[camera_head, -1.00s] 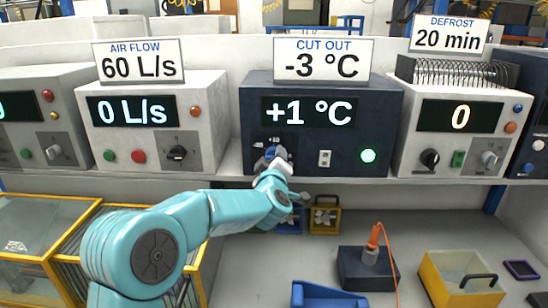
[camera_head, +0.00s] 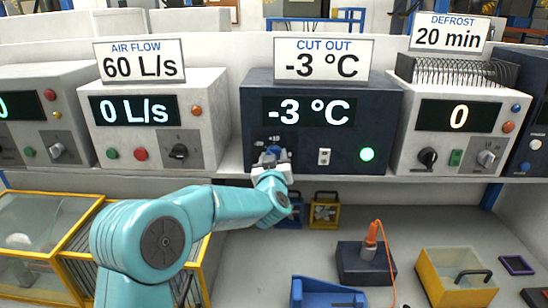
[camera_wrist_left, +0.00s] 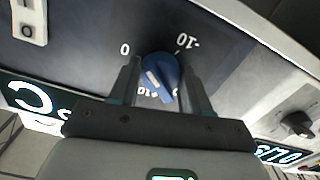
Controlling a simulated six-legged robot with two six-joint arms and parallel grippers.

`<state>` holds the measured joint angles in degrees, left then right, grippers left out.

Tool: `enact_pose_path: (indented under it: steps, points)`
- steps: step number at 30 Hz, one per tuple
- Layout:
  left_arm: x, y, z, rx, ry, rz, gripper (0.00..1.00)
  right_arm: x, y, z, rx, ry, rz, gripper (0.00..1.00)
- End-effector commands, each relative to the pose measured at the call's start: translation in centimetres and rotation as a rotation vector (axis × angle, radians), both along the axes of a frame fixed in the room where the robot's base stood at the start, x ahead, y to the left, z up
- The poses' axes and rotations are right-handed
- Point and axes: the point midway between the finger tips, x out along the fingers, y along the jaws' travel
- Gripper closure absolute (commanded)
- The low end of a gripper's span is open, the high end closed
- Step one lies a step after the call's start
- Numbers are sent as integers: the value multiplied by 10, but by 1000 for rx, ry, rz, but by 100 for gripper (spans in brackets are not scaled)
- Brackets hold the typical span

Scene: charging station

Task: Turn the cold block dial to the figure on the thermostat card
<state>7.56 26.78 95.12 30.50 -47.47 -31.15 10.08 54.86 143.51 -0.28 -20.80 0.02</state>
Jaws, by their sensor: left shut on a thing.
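The dark blue cold block unit (camera_head: 385,110) stands on the shelf, and its display (camera_head: 309,111) reads -3 °C. The thermostat card (camera_head: 323,59) above it reads CUT OUT -3 °C. My left gripper (camera_head: 271,154) is at the unit's lower left, shut on the blue dial. In the left wrist view the blue dial (camera_wrist_left: 160,77) sits between the fingers of my left gripper (camera_wrist_left: 160,85), with its white mark tilted and scale figures 0, -10 and +10 around it. My right gripper is not in view.
A rocker switch (camera_head: 324,156) and a lit green lamp (camera_head: 367,154) are right of the dial. An air flow unit (camera_head: 210,150) stands left, a defrost unit (camera_head: 410,140) right. Below are a yellow bin (camera_head: 440,285) and a dark block with an orange-handled tool (camera_head: 370,240).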

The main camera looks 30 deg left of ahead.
Motion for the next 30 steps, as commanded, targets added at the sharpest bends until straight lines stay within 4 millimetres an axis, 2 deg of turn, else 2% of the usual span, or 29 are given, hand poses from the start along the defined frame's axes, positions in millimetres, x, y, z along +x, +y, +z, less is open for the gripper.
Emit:
enact_pose_path:
  steps: [1,14,15,17,18,26,30]
  points:
    - [0,-2,-8,-2,18,-6,83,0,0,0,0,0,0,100]
    - [0,-2,-8,5,22,-5,83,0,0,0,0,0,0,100]
    - [0,-2,-8,5,23,-5,49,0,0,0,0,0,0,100]
    - [0,-2,-7,6,22,-4,30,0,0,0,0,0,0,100]
    - [0,-2,-7,7,20,-4,27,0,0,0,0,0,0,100]
    - [-1,-1,-3,8,13,-2,27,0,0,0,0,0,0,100]
    - [-10,-8,-4,10,11,-3,27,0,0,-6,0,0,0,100]
